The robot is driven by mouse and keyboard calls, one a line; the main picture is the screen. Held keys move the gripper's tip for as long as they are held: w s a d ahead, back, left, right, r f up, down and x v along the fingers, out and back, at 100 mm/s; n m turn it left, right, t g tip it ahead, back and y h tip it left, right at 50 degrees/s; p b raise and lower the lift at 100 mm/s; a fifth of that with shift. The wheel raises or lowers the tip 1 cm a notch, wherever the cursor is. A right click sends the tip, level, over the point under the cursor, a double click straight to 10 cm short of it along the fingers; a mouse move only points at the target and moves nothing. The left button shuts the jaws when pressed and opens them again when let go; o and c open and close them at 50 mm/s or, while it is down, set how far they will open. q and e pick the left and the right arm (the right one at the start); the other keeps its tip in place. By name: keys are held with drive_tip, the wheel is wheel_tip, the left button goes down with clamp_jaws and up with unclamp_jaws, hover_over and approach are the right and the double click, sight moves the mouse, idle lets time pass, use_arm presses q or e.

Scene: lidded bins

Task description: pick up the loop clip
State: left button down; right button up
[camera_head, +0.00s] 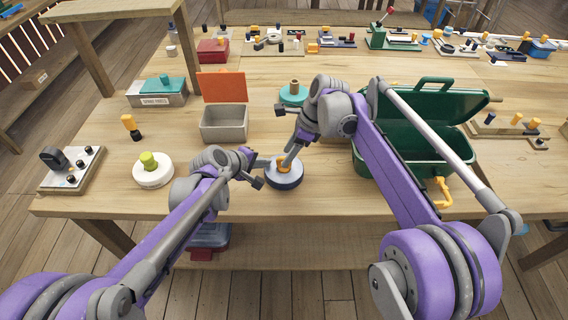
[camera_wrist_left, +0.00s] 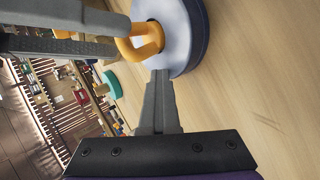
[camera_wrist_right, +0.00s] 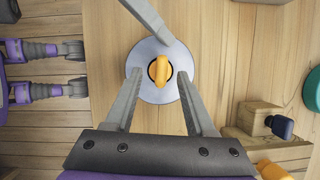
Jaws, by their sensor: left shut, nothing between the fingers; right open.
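The loop clip (camera_head: 284,163) is a small orange ring standing on a round white-topped, dark-sided disc (camera_head: 285,181) near the table's front edge. In the right wrist view the loop clip (camera_wrist_right: 159,69) is between the spread fingers of my right gripper (camera_wrist_right: 160,77), which is open above the disc. My left gripper (camera_head: 262,174) is shut and empty, at the left side of the disc. In the left wrist view its closed tips (camera_wrist_left: 159,74) are close to the disc's edge, and the loop clip (camera_wrist_left: 143,45) shows beyond them; contact is unclear.
A grey bin with a raised orange lid (camera_head: 224,123) stands left of the disc. An open green case (camera_head: 395,150) stands right, partly behind my right arm. A white disc with a green knob (camera_head: 153,174) is at the left. Bare tabletop lies between these.

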sight(284, 157)
drive_tip(key=shift+x, duration=1.6)
drive_tip(key=shift+c, duration=0.3)
clamp_jaws()
